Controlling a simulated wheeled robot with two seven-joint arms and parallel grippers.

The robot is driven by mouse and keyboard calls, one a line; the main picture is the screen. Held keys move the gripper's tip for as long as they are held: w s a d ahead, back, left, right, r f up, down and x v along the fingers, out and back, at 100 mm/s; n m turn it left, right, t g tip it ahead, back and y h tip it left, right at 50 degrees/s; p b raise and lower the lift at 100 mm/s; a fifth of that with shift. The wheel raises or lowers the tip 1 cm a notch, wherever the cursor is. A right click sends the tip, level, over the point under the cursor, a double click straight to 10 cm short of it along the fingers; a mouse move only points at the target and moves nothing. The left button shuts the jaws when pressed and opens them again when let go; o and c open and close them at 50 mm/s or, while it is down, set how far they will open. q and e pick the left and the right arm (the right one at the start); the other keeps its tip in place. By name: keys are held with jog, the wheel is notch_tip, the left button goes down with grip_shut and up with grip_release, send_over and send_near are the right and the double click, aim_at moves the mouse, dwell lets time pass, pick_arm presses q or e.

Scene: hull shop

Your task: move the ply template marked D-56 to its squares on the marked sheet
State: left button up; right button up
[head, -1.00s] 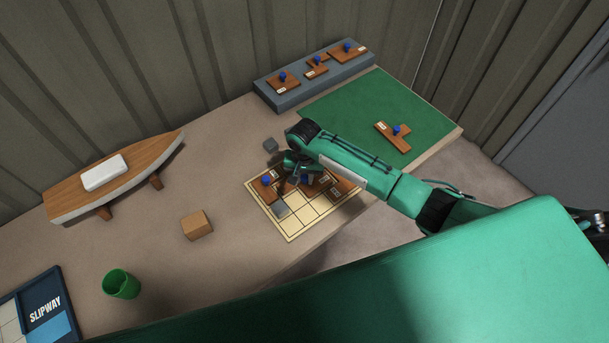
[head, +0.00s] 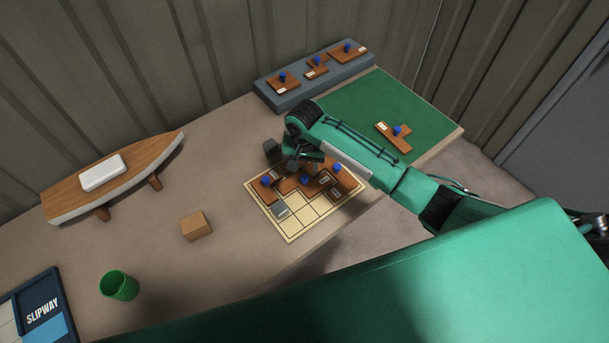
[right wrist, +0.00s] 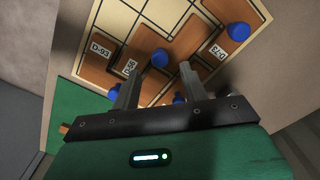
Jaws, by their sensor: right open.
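The ply template marked D-56 (right wrist: 150,78) lies flat on the marked sheet (head: 290,236), between two other templates. Its label (right wrist: 129,68) and blue knob (right wrist: 159,58) show in the right wrist view. In the head view its knob (head: 305,180) is just in front of my right gripper (head: 292,160). My right gripper is open and empty above the sheet's far edge; its two fingers (right wrist: 162,72) are apart, with the knob seen in the gap between them. Whether every edge of D-56 meets its squares cannot be told. My left gripper is not in view.
Template D-93 (right wrist: 97,62) and another template (right wrist: 205,40) flank D-56. A grey rack (head: 305,88) behind carries several more. A wooden block (head: 196,226), green cup (head: 119,286) and boat model (head: 120,180) stand left.

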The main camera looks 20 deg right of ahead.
aim_at(304, 177)
notch_tip(304, 177, up, 6)
jog(key=shift+b, duration=0.4)
dwell(0.5)
